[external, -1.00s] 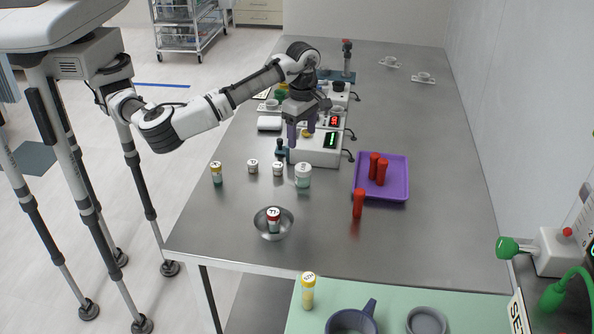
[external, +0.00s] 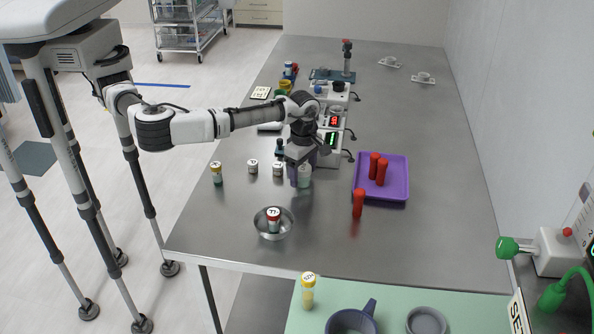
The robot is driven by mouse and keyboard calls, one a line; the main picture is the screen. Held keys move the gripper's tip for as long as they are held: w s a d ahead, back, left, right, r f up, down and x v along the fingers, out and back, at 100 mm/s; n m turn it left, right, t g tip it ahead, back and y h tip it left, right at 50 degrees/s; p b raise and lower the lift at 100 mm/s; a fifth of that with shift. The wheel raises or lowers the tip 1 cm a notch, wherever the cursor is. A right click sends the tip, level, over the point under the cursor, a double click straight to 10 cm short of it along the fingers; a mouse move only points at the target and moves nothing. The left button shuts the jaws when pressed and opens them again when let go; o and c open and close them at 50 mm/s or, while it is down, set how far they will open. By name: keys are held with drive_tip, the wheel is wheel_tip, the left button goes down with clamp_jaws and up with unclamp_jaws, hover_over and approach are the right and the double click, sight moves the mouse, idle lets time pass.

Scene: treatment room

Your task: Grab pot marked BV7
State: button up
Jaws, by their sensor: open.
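I cannot read BV7 for certain on any pot. My gripper (external: 306,172) is open, with its fingers low around or just above a larger pale pot (external: 304,180) with greenish contents. The gripper hides that pot's lid, and I cannot tell whether the fingers touch it. Two small white-lidded pots stand to its left, a nearer one (external: 278,170) and a farther one (external: 252,167). A red-lidded pot (external: 273,219) sits in a metal bowl (external: 274,236).
A purple tray (external: 395,191) with red cylinders is to the right, and another red cylinder (external: 358,203) stands beside it. Devices with digital displays (external: 331,140) stand behind the gripper. The table's right side is mostly clear.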

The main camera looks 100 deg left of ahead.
drive_tip(key=shift+f, duration=0.1)
drive_tip(key=shift+c, duration=0.2)
drive_tip(key=c, duration=1)
drive_tip(key=shift+c, duration=0.2)
